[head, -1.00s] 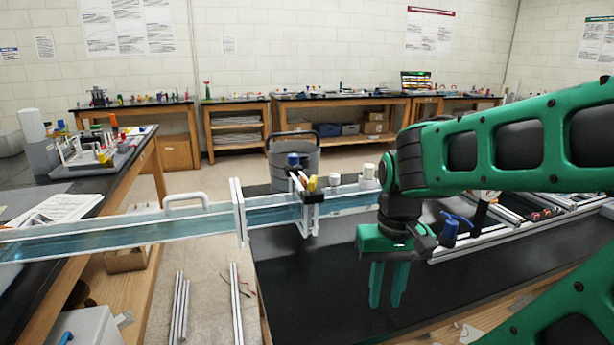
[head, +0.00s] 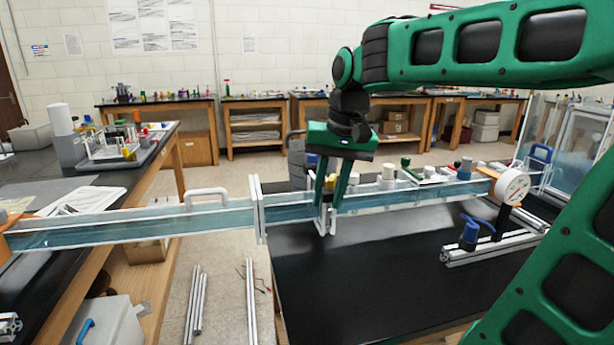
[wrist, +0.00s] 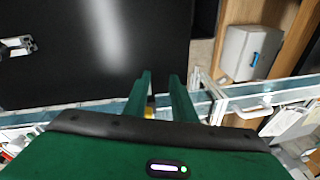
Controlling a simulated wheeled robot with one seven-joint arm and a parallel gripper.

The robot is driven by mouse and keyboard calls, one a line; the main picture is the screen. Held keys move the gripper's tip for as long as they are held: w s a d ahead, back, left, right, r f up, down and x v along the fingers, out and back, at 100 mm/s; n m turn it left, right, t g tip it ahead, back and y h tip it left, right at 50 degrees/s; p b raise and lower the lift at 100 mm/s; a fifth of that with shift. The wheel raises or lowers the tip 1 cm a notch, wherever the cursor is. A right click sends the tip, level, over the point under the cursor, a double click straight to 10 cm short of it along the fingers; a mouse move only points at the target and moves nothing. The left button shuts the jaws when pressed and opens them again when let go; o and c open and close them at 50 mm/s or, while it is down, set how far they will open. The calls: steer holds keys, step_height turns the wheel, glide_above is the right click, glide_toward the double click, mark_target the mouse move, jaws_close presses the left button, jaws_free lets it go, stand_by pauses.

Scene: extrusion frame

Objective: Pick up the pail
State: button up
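The pail (head: 297,158) is a grey bucket in the head view, standing behind the clear water channel. My gripper (head: 328,205) points down in front of the pail, over the channel. Its two green fingers are apart with nothing held between them. In the wrist view the open fingers (wrist: 160,82) show over the channel, and I cannot make out the pail there.
The long water channel (head: 225,216) crosses in front of the pail, with several bottles and fittings (head: 388,178) along it. The black tabletop (head: 370,275) in front is mostly clear. A blue-knobbed fitting (head: 470,233) sits on a metal rail at right.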

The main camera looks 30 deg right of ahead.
steer(key=w+a+r+t, duration=0.1)
steer(key=w+a+r, duration=0.5)
steer(key=w+d+r+m+h, duration=0.1)
steer(key=w+d+m, duration=0.25)
steer(key=w, duration=0.25)
steer(key=w+d+m+g, duration=0.1)
steer(key=w+d+m, duration=0.1)
steer(key=w+m, duration=0.25)
steer(key=w+d+r+m+h, duration=0.1)
steer(key=w+d+m, duration=0.15)
steer(key=w, duration=0.35)
steer(key=w+d+f+m, duration=0.4)
steer(key=w+d+m, duration=0.3)
steer(key=w+m, duration=0.2)
steer(key=shift+m+g+y, duration=0.25)
steer(key=shift+g+y, duration=0.05)
steer(key=shift+g, duration=0.4)
steer(key=d+f, duration=0.1)
steer(key=f, duration=0.2)
steer(key=d+f, duration=0.2)
steer(key=f, duration=0.1)
steer(key=d+f, duration=0.2)
steer(key=f, duration=0.2)
steer(key=shift+w, duration=0.1)
steer(key=shift+w+d+f, duration=0.15)
steer(key=shift+d+f, duration=0.05)
steer(key=shift+f, duration=1.2)
steer(key=shift+w+d+f, duration=0.1)
steer(key=shift+d+f, duration=0.05)
steer(key=shift+f, duration=1.25)
